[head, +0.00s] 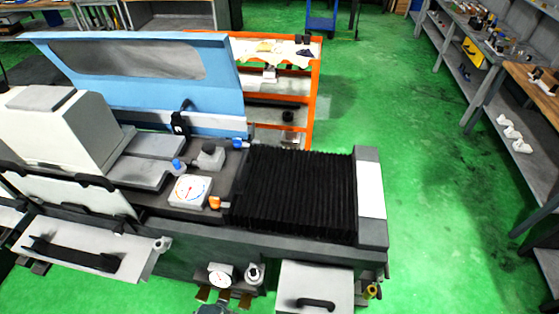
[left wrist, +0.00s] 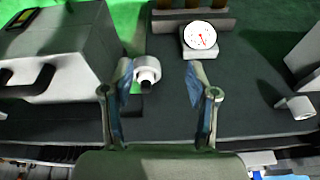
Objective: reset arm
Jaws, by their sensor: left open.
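My left gripper (left wrist: 158,72) shows in the left wrist view with its two fingers apart and nothing between them. It is above the front part of the cylindrical grinder. Beyond its fingertips are a round dial gauge (left wrist: 201,36) and a white knob (left wrist: 147,70); I cannot tell how far away they are. In the head view the grinder (head: 300,250) fills the left and middle, with the same dial gauge (head: 220,275) low at its front. A small grey part is cut off at the bottom edge; I cannot tell what it is. My right gripper is in neither view.
The grinder has a raised blue cover (head: 150,75), black bellows (head: 297,190) and a white handled box (head: 315,287) at its front. An orange shelf rack (head: 315,100) stands behind. Workbenches (head: 470,40) line the right. The green floor (head: 420,190) between is clear.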

